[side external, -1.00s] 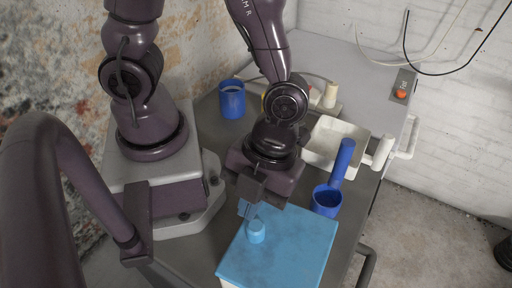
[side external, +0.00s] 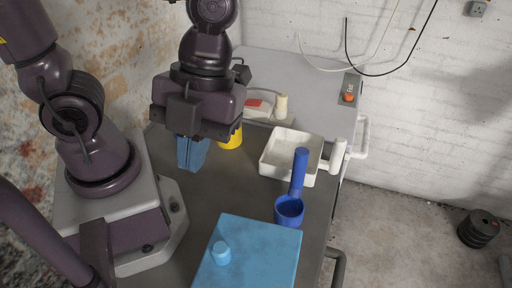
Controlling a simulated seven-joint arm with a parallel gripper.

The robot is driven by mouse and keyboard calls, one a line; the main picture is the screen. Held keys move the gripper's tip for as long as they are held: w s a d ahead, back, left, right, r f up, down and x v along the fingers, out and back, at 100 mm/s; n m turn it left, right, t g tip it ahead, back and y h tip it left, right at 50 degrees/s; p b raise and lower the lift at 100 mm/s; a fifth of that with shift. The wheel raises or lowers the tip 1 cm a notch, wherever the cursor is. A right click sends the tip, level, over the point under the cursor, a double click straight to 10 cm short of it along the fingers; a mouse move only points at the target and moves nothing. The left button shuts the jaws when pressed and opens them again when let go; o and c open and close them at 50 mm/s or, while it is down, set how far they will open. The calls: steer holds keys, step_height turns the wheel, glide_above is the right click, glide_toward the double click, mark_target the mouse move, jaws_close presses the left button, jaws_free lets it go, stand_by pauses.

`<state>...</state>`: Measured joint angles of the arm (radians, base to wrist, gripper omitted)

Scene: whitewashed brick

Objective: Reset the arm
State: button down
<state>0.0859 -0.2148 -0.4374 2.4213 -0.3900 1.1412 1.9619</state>
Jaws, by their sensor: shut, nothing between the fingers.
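My gripper (side external: 191,168) hangs over the dark table at the left, below my dark purple wrist. Its blue fingers point down and are together, with nothing between them. It is up and to the left of the light blue box (side external: 262,252), clear of it. The box has a small round knob (side external: 221,252) on its top. The blue mug from the earlier view is not visible now; my gripper and wrist cover that area.
A yellow cup (side external: 232,139) stands just right of my gripper, partly hidden. A white tray (side external: 270,160), a blue ladle-like cup with an upright handle (side external: 299,172) and a cream cylinder (side external: 281,106) stand further right. The table (side external: 190,232) is bare left of the box.

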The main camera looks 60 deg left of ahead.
steer(key=w+a+r+n+t, duration=0.2)
steer(key=a+r+n+t, duration=0.2)
steer(key=n, duration=0.9)
steer(key=w+a+r+n+t+y, duration=0.1)
steer(key=w+a+r+n+t, duration=0.2)
steer(key=a+n, duration=0.7)
steer(key=r+n+t, duration=0.1)
steer(key=n+t, duration=0.1)
steer(key=n, duration=0.1)
steer(key=shift+w+a+r+y, duration=0.25)
steer(key=shift+w+y, duration=0.05)
steer(key=shift+w, duration=0.05)
